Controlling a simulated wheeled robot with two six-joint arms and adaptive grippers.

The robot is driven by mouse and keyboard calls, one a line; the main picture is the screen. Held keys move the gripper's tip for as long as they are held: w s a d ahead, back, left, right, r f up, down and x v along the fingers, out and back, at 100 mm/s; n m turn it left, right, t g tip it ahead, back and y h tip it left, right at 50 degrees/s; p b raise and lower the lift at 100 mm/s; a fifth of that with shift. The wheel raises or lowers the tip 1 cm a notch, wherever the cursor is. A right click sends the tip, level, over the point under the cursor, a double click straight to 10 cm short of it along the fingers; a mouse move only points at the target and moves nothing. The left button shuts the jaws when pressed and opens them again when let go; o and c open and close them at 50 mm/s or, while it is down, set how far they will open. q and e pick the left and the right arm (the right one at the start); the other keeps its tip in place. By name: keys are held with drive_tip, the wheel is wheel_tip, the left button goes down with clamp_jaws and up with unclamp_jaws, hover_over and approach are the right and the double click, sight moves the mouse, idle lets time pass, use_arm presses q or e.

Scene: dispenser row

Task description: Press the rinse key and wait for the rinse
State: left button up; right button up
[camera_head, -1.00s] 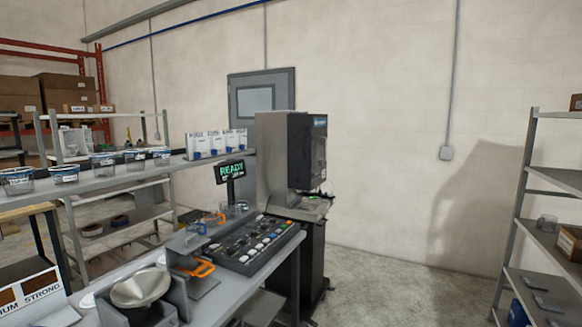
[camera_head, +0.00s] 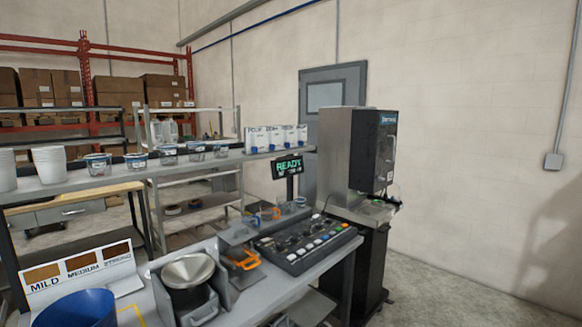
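A dark key panel (camera_head: 303,245) with rows of coloured keys and knobs lies on the grey counter, right of the centre. The keys' labels are too small to read, so I cannot tell which one is the rinse key. A small display (camera_head: 288,166) behind the panel reads "READY" in green, with a smaller line under it that I cannot read. A tall grey and black dispensing machine (camera_head: 372,155) stands behind the panel on a black base. Neither of my grippers is in view.
A metal bowl (camera_head: 188,270) sits in a grey holder left of the panel, with an orange-handled item (camera_head: 243,260) between them. A blue container (camera_head: 75,309) and a MILD/MEDIUM/STRONG colour card (camera_head: 80,270) are at the lower left. A shelf with tubs (camera_head: 168,154) runs behind. Floor is clear at right.

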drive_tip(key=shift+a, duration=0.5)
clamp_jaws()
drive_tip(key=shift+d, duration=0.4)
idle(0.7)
